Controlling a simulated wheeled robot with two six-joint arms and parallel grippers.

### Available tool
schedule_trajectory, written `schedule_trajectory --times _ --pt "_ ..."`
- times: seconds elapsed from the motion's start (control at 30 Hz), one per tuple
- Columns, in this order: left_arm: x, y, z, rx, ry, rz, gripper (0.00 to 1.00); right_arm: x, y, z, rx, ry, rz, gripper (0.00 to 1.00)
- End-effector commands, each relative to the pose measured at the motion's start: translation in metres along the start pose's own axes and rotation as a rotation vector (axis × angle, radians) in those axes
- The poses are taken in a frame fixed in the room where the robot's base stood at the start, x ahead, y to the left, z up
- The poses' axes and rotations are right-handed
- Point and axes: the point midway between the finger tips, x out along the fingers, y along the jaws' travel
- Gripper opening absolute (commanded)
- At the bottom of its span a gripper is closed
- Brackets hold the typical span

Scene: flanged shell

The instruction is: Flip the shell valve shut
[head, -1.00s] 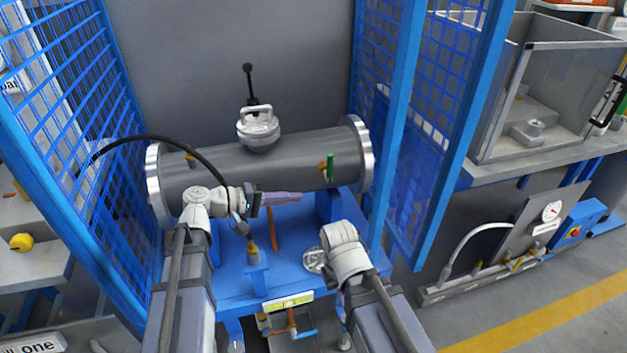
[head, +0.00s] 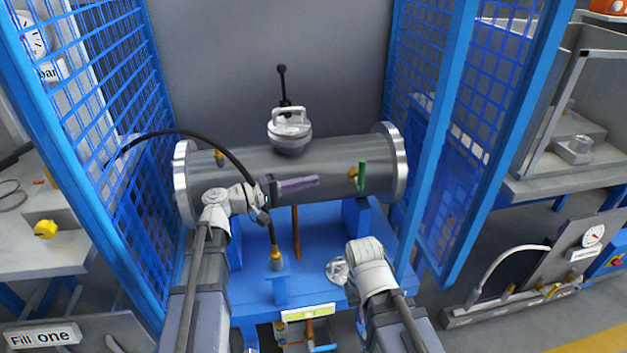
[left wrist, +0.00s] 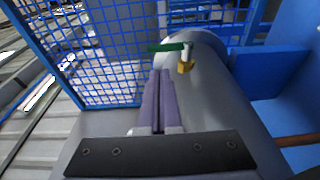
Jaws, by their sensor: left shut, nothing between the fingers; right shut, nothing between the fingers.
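The shell (head: 315,160) is a grey horizontal cylinder with a bright flange at each end. Its valve has a brass body (head: 352,176) and a green handle (head: 363,175) near the right flange. In the head view the handle stands upright; in the left wrist view the green handle (left wrist: 167,47) lies across beyond the fingertips, beside the brass body (left wrist: 185,66). My left gripper (head: 316,180) is shut and empty, its purple fingers in front of the shell, pointing right at the valve with a gap. My right arm's wrist shows low at right; its fingers are hidden.
Blue mesh panels (head: 105,120) and (head: 440,130) flank the shell. A black hose (head: 215,150) arches over my left wrist to a brass fitting (head: 277,255). A lidded port (head: 290,130) tops the shell. The blue stand (head: 320,240) lies below.

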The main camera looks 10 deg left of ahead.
Motion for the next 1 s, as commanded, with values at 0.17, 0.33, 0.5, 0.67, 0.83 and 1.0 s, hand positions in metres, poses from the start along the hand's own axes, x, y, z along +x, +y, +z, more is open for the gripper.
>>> schedule_trajectory --times 0.17,0.33,0.5,0.67,0.83,1.0 --pt "0.04 0.0 -0.001 0.0 -0.004 0.0 0.0 0.0 0.0 0.0 0.0 0.0 0.0 0.0" --pt "0.073 0.0 -0.001 0.0 -0.003 0.0 0.0 0.0 0.0 0.0 0.0 0.0 0.0 0.0" --pt "0.098 0.0 0.0 0.0 -0.002 0.0 0.0 0.0 0.0 0.0 0.0 0.0 0.0 0.0" --pt "0.11 0.0 -0.001 0.0 -0.001 0.0 0.0 0.0 0.0 0.0 0.0 0.0 0.0 0.0" --pt "0.114 0.0 0.0 0.0 0.0 0.0 0.0 0.0 0.0 0.0 0.0 0.0 0.0 0.0" --pt "0.114 0.0 0.0 0.0 0.0 0.0 0.0 0.0 0.0 0.0 0.0 0.0 0.0 0.0"
